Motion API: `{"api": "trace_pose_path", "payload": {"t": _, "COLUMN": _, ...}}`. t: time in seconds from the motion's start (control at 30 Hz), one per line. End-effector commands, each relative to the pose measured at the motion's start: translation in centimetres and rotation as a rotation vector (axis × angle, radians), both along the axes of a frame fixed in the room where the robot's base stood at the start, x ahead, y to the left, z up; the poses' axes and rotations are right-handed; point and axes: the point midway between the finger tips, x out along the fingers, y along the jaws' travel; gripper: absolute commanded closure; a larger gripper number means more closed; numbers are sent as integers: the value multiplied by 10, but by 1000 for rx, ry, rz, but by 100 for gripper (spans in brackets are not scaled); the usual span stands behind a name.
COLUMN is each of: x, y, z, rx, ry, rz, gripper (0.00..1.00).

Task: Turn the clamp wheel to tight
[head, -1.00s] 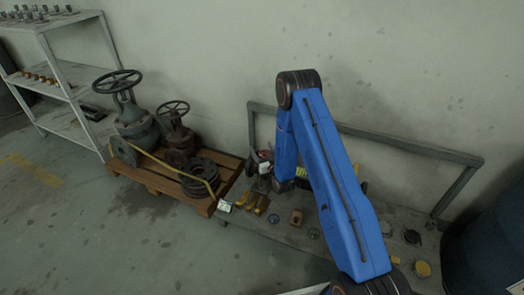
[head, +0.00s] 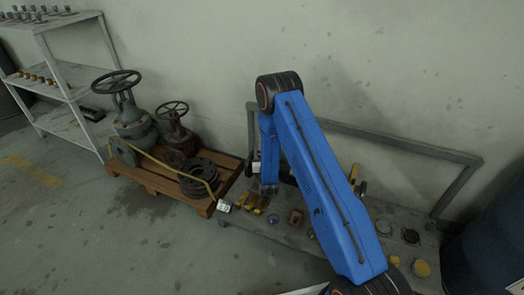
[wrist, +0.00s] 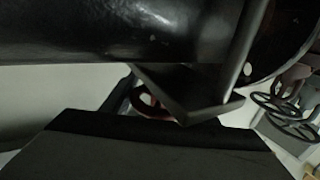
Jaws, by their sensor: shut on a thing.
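In the wrist view a small red curved piece (wrist: 147,102), which looks like part of the clamp wheel's rim, shows beside the dark metal of my gripper (wrist: 183,112). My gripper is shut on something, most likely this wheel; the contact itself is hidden. In the head view my blue arm reaches down over the bench, and its lower links cover the clamp wheel and the gripper's fingers. How far the wheel is turned cannot be seen.
A bench (head: 300,262) with a grey rail (head: 400,148) holds several small parts. At left a pallet (head: 150,182) carries a large valve (head: 128,118) and a smaller valve (head: 176,130). A shelf (head: 60,85) stands far left, a dark blue drum (head: 490,235) at right.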

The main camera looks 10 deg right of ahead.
Motion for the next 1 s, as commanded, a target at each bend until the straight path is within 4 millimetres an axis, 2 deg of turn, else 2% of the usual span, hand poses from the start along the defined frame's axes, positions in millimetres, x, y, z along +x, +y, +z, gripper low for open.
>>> {"api": "trace_pose_path", "payload": {"t": 0.6, "x": -7, "y": -16, "z": -1, "rx": 2, "ry": 0, "rz": -538, "gripper": 69}}
{"api": "trace_pose_path", "payload": {"t": 1.0, "x": -13, "y": -23, "z": -1, "rx": 1, "ry": 1, "rz": -758, "gripper": 69}}
